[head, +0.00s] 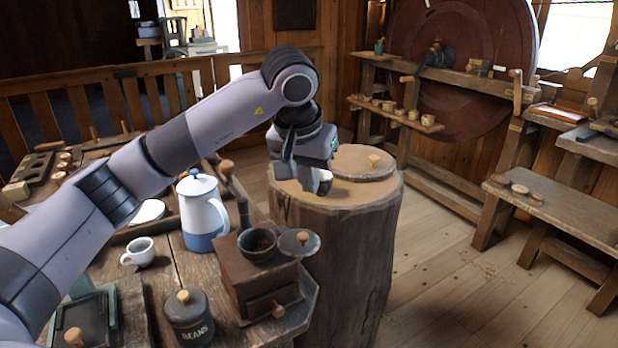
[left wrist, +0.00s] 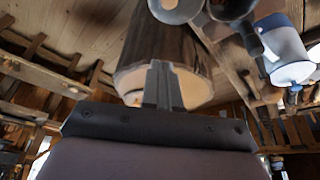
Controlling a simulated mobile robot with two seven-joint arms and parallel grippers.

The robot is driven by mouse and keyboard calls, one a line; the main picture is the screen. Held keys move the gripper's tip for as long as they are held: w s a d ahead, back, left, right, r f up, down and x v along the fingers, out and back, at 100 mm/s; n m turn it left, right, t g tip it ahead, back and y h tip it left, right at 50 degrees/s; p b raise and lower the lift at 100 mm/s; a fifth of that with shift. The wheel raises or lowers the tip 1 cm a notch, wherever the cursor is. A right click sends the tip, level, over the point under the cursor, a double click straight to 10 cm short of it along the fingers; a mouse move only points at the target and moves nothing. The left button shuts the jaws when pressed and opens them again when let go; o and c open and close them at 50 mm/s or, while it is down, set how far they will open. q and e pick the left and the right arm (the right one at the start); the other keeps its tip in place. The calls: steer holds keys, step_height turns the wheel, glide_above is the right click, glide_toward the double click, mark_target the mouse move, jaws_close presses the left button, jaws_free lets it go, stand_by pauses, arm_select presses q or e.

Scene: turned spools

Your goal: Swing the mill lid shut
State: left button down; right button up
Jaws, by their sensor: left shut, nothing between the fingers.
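The mill (head: 258,285) is a brown wooden box with a drawer knob, standing at the right end of the workbench. Its round hopper (head: 257,243) is uncovered, with dark contents inside. The mill lid (head: 300,243), a dark round disc with a wooden knob, is swung out to the right of the hopper. In the left wrist view the lid (left wrist: 176,9) shows at the top edge, beside the hopper (left wrist: 232,8). My left gripper (head: 324,186) is shut and empty over the stump, behind the lid and apart from it. Its fingers (left wrist: 163,88) are together in the left wrist view.
A white and blue pot (head: 203,215), a beans jar (head: 189,315) and a cup (head: 140,252) stand left of the mill. The floor at right is clear before a low bench (head: 555,210).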

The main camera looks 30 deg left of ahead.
arm_select(q)
glide_above(310, 234)
steer(key=w, duration=0.2)
step_height(310, 234, down, 6)
steer(key=shift+s+f+p, duration=0.2)
steer(key=shift+s+f, duration=0.1)
steer(key=shift+s, duration=0.6)
steer(key=shift+s+f+p, duration=0.2)
steer(key=shift+s+f, duration=0.05)
steer(key=shift+s, duration=0.65)
